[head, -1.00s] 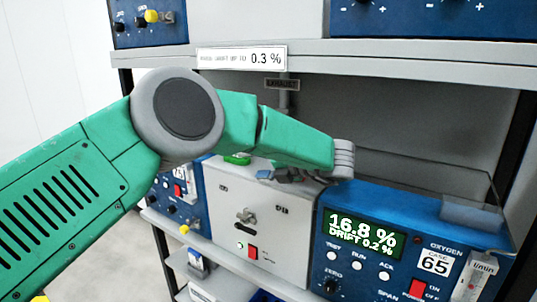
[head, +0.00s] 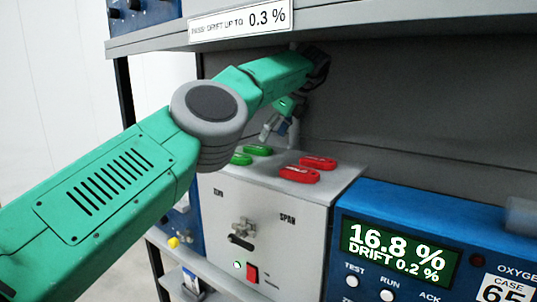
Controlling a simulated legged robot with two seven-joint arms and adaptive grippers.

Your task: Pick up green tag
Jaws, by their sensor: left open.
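Two green tags lie on top of the grey box (head: 262,205): one (head: 258,150) further back and one (head: 240,159) nearer the left edge. My left gripper (head: 273,132) hangs down from the green arm, open and empty, a little above and behind the tags. It appears apart from them; its exact distance is hard to tell. Part of the gripper is hidden behind my arm. My right gripper is out of view.
Two red tags (head: 300,174) lie to the right on the same box top. The blue oxygen analyser (head: 420,215) stands to the right. A shelf (head: 200,40) with a drift label (head: 238,24) runs close above my arm. A grey wall is behind.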

